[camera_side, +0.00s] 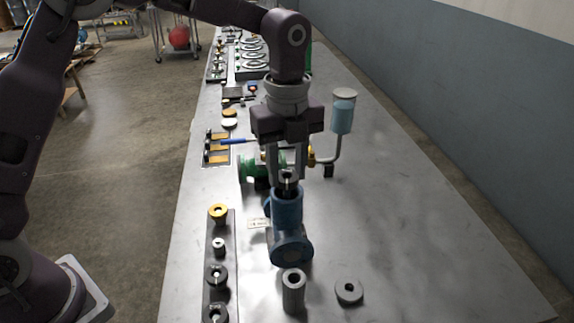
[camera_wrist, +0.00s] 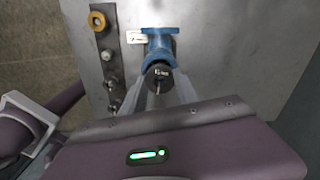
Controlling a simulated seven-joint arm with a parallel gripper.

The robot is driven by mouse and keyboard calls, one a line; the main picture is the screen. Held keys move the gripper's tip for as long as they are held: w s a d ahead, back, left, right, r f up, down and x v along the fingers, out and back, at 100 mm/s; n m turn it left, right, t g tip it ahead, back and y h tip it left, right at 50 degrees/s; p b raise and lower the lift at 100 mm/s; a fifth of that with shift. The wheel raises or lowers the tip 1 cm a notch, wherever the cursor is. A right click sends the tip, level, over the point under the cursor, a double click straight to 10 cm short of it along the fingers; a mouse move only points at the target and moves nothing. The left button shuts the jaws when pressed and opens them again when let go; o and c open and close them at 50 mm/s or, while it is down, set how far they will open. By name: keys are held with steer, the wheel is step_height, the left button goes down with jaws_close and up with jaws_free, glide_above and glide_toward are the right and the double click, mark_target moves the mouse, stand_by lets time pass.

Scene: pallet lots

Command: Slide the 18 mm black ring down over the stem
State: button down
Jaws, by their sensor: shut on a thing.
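My gripper (camera_side: 287,178) is shut on a small black ring (camera_side: 289,187) directly above the upright neck of the blue valve body (camera_side: 287,207). In the wrist view the black ring (camera_wrist: 159,72) lies between the fingertips, with small pale marking on it, in front of the blue body (camera_wrist: 157,46). A thin pale rod, perhaps the stem (camera_wrist: 158,86), shows at the ring's middle. The fingers hide much of the ring in the side view. I cannot tell how far the ring is around the stem or whether it touches the neck.
A dark rack (camera_side: 233,262) at left carries a yellow-topped piece (camera_side: 218,211) and several grey and black rings. A grey sleeve (camera_side: 293,291) and a flat grey ring (camera_side: 348,291) stand in front. A green valve (camera_side: 250,166) and a bent pipe with a blue cup (camera_side: 342,117) stand behind.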

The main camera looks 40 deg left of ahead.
steer(key=shift+f, duration=0.95)
steer(key=c, duration=0.8)
jaws_free()
steer(key=shift+c, duration=0.2)
steer(key=o, duration=0.4)
steer(key=shift+r, duration=3.5)
